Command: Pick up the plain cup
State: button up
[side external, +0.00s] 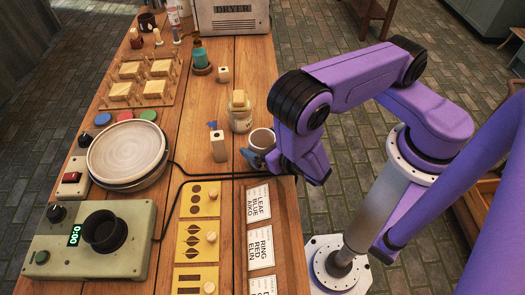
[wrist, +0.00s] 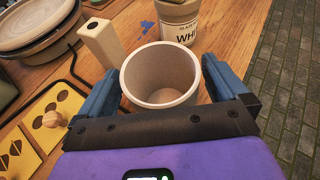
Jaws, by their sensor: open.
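The plain cup (wrist: 160,78) is a pale, empty cup, upright on the wooden table in the wrist view. My gripper (wrist: 165,90) is open, with one blue finger on each side of the cup. The left finger lies close to the cup's wall and the right finger is close to its other side; I cannot tell if either touches. In the side external view the cup (side external: 262,138) stands in front of my gripper (side external: 257,155), whose purple wrist hides part of it.
A block with a hole (wrist: 101,42) and a glaze jar (wrist: 178,22) stand just beyond the cup. Yellow stencil plates (side external: 199,199) and label cards (side external: 259,203) lie nearby. A plate on a wheel (side external: 127,150) is left. The table's right edge is close.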

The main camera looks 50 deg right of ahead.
jog(key=shift+w+f, duration=0.1)
jog(key=shift+w, duration=0.15)
jog(key=c, duration=1.1)
